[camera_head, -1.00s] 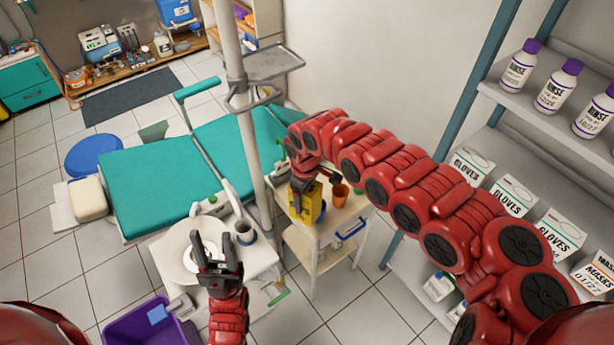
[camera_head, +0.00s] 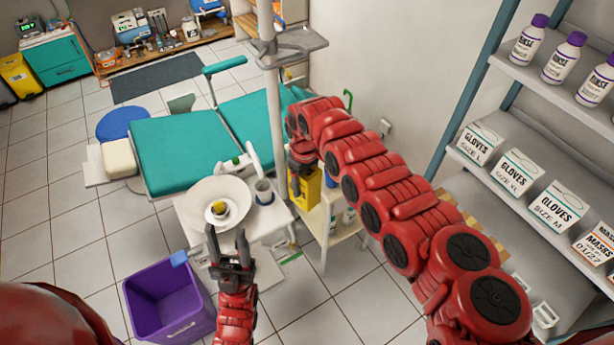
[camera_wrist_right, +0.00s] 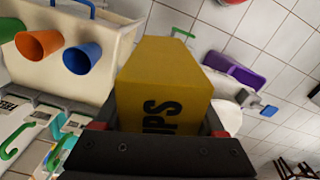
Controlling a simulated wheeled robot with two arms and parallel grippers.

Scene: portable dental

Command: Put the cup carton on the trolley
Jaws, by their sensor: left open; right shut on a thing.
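The cup carton (camera_head: 308,188) is a yellow box, with dark letters ending in "PS" in the right wrist view (camera_wrist_right: 150,95). My right gripper (camera_head: 296,182) is shut on it; its dark jaws (camera_wrist_right: 165,135) flank the box in the wrist view. The white trolley (camera_head: 345,228) stands beside and beyond the carton, partly hidden by my right arm. Whether the carton touches the trolley top cannot be told. My left gripper (camera_head: 230,252) is open and empty in front of the round basin.
A white basin (camera_head: 190,205) holds a small yellow item (camera_head: 218,209). A purple bin (camera_head: 165,305) stands at front left. A teal chair (camera_head: 180,155) and shelves (camera_head: 490,155) flank the space.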

